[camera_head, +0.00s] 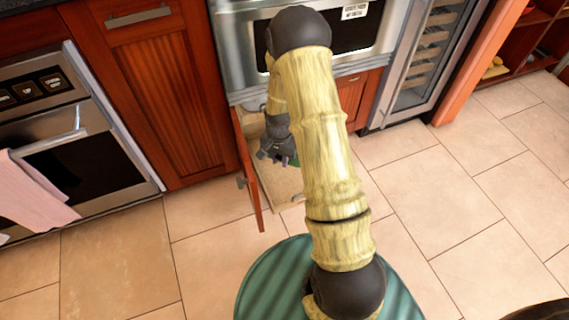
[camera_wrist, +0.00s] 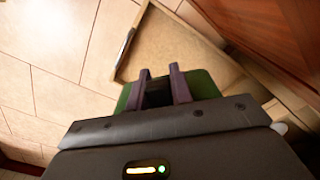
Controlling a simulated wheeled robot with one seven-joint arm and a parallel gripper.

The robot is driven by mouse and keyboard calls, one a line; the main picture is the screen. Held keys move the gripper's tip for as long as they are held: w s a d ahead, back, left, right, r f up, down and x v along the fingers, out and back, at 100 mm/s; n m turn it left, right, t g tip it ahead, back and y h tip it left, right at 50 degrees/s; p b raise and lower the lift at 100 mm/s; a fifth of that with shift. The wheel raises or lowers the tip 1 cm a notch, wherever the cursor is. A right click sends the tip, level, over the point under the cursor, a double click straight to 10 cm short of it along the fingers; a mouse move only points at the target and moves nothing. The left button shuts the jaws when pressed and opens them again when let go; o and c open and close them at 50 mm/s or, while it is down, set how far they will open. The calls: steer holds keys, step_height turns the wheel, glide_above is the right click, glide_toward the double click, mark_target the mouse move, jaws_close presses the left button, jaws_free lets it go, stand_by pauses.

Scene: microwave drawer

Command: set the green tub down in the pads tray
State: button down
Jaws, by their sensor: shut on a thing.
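My gripper (camera_head: 278,160) reaches over the open wooden drawer (camera_head: 283,188) below the microwave. In the wrist view, the two purple fingers of my gripper (camera_wrist: 160,78) are shut on the green tub (camera_wrist: 203,84). The tub shows on both sides of the fingers, and its lower part is hidden by my gripper. In the head view only a sliver of green shows beside the fingers. The drawer's tan floor (camera_wrist: 170,50) lies beyond the tub in the wrist view. I cannot pick out the pads tray or any pads for certain.
The drawer's reddish front panel (camera_head: 250,170) stands out over the tiled floor. The microwave (camera_head: 365,40) is above the drawer, behind my arm. An oven (camera_head: 90,150) with a pink towel (camera_head: 35,195) is at left. A glass-door cooler (camera_head: 425,60) is at right. Tiled floor in front is clear.

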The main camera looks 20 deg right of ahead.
step_height(320, 180, down, 14)
steer(key=b, duration=0.8)
step_height(320, 180, down, 4)
steer(key=b, duration=0.2)
steer(key=shift+b, duration=0.35)
steer(key=c, duration=1.3)
jaws_free()
steer(key=shift+o, duration=0.2)
